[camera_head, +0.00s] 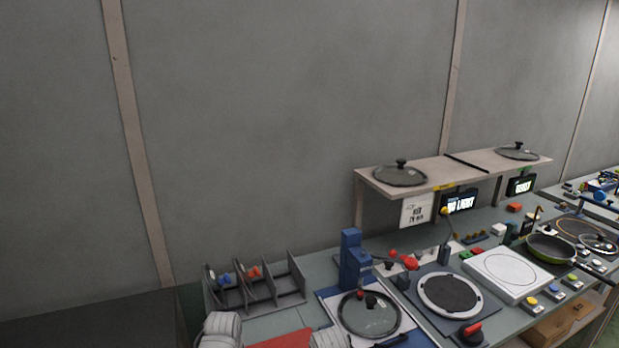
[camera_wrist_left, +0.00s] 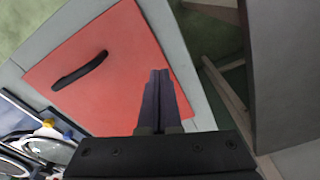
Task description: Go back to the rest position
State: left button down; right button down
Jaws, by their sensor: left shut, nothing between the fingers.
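My left gripper (camera_wrist_left: 160,85) shows in the left wrist view, with its two dark fingers shut together and nothing between them. It is over or near the right edge of a red mat (camera_wrist_left: 120,50) on the grey worktop. In the head view no gripper shows; only light grey rounded parts, which seem to be my arms, reach in at the bottom edge. My right gripper is in neither view.
A dark curved bar (camera_wrist_left: 80,70) lies on the red mat. The head view shows a grey divided rack (camera_head: 285,287), a blue post (camera_head: 350,258), a glass lid (camera_head: 368,318), a round plate (camera_head: 448,296), a green pan (camera_head: 549,252) and a shelf (camera_head: 450,172) with lids.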

pick_arm(q)
jog(key=s+d+m, duration=0.1)
jog(key=s+d, duration=0.1)
jog(key=d, duration=0.1)
jog(key=s+d+m+y, duration=0.1)
jog(key=s+d, duration=0.1)
jog(key=d, duration=0.2)
jog(key=s+d+m+g, duration=0.1)
jog(key=d, duration=0.3)
jog(key=shift+s+d+m, duration=0.1)
jog(key=shift+s+m, duration=0.3)
